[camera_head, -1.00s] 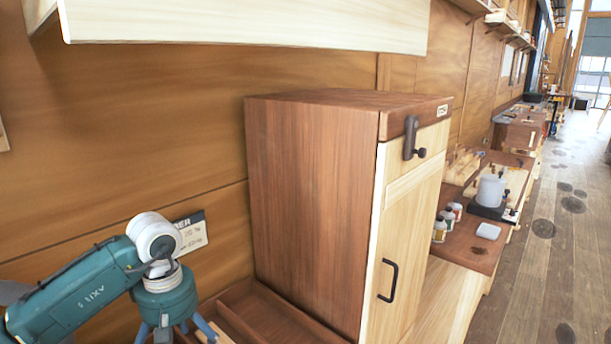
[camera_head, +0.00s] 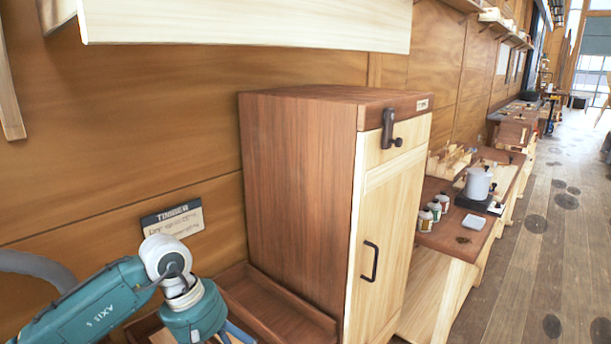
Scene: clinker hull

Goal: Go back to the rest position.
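My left arm comes in from the lower left of the head view, with its teal and white wrist low in front of the wall. Its gripper lies at or below the bottom edge; only a bit of a blue part shows beside the wrist, so the fingertips are hidden. My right arm and gripper are not in the picture. A tall wooden cabinet (camera_head: 297,190) stands right of my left wrist, its pale door (camera_head: 382,240) shut, with a dark handle (camera_head: 370,261) and a dark latch (camera_head: 389,130) above.
A wooden tray (camera_head: 283,308) lies between my wrist and the cabinet. A small sign (camera_head: 172,219) hangs on the wall. A shelf (camera_head: 250,22) juts out above. A bench (camera_head: 452,228) with bottles (camera_head: 434,209) and a white pot (camera_head: 477,184) stands right; open floor (camera_head: 510,270) lies beyond.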

